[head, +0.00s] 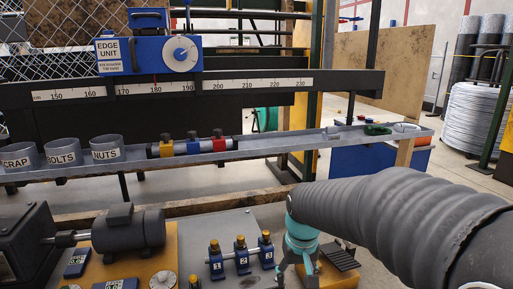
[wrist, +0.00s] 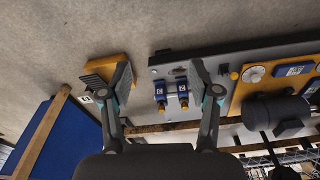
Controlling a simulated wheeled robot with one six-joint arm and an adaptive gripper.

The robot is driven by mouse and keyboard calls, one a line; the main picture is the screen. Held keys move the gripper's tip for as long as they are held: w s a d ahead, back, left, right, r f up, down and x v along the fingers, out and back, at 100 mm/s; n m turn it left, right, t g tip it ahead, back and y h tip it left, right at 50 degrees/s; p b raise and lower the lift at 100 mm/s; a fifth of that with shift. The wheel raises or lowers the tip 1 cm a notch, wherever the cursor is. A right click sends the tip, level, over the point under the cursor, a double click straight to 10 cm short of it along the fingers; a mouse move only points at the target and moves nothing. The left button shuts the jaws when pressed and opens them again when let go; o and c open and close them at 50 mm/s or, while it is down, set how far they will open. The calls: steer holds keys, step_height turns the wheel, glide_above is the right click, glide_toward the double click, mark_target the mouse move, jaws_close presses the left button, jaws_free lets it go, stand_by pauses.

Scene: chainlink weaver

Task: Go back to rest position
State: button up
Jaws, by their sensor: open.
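My gripper (head: 298,268) is in the lower middle of the head view, its teal and grey fingers pointing down just right of the numbered blue units. In the wrist view my gripper (wrist: 157,82) has its two fingers wide apart with nothing held between them. Blue units with brass tops stand on the grey plate: unit 1 (head: 216,264), unit 2 (head: 242,259) and unit 3 (head: 265,253). Two blue units (wrist: 160,92) show between the fingers in the wrist view, apart from them. The gripper's height above the plate is hard to tell.
A yellow block with a ridged black plate (head: 341,256) lies right of my gripper. A grey motor (head: 128,230) stands left. Behind runs a grey tray rail (head: 270,146) with SCRAP, BOLTS and NUTS cups (head: 106,149). The blue edge unit (head: 150,54) sits above a scale.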

steer(key=s+d+r+t+p, duration=0.1)
steer(key=s+d+r+t, duration=0.1)
steer(key=s, duration=0.6)
steer(key=s+d+r+m+t+p, duration=0.1)
steer(key=s+d+r+t, duration=0.1)
steer(key=s+d+r, duration=0.2)
steer(key=s+r, duration=0.3)
steer(key=s, duration=0.2)
steer(key=shift+s+d, duration=0.2)
steer(key=shift+s, duration=0.05)
steer(key=shift+r, duration=0.1)
